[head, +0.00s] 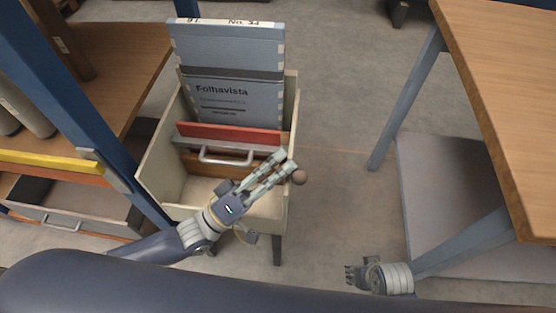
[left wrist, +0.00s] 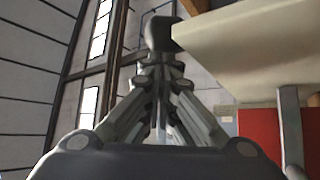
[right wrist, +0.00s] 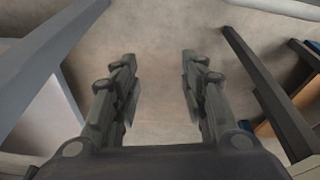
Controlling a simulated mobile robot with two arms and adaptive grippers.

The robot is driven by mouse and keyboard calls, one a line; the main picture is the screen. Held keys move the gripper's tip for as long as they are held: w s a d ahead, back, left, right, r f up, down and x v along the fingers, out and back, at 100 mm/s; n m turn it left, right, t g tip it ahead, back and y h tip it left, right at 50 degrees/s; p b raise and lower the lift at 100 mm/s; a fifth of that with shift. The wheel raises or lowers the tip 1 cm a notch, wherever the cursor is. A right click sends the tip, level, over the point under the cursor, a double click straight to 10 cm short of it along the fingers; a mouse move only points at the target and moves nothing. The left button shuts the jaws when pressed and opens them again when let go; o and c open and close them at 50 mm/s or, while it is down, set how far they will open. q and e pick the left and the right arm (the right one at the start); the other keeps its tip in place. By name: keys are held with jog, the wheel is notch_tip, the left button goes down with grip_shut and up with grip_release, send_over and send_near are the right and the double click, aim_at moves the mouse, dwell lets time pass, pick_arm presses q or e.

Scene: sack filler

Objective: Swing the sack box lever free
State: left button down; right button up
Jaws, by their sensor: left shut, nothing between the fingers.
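The sack box (head: 158,163) is a cream open-topped box on legs, with a grey-blue sack labelled "Folhavista" (head: 235,100) standing in it. A round brown knob (head: 299,177), apparently the lever's end, sits at the box's right front side. My left gripper (head: 285,163) reaches over the box with its fingers together, tips right beside the knob. In the left wrist view the closed fingers (left wrist: 160,62) point at a dark knob (left wrist: 160,32); I cannot tell whether they touch. The rest of the lever is hidden. My right gripper (right wrist: 158,75) is open and empty, low at the right.
A red panel (head: 228,135) and a silver handle (head: 228,160) are inside the box. A blue post (head: 85,100) and shelf with a drawer (head: 75,210) stand left. A wooden table (head: 510,90) stands right. The floor (head: 335,100) between is clear.

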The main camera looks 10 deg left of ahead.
jog(key=shift+f, duration=0.1)
pick_arm(q)
jog(key=shift+s+f+m+g+h+b, duration=0.35)
jog(key=shift+s+m+h+b, duration=0.35)
jog(key=shift+m+b, duration=0.4)
pick_arm(e)
jog(key=w+v, duration=0.2)
jog(key=v, duration=0.6)
jog(key=shift+r+t, duration=0.25)
jog(key=shift+t, duration=0.05)
pick_arm(q)
jog(key=shift+w, duration=0.1)
pick_arm(e)
jog(key=shift+d, duration=0.1)
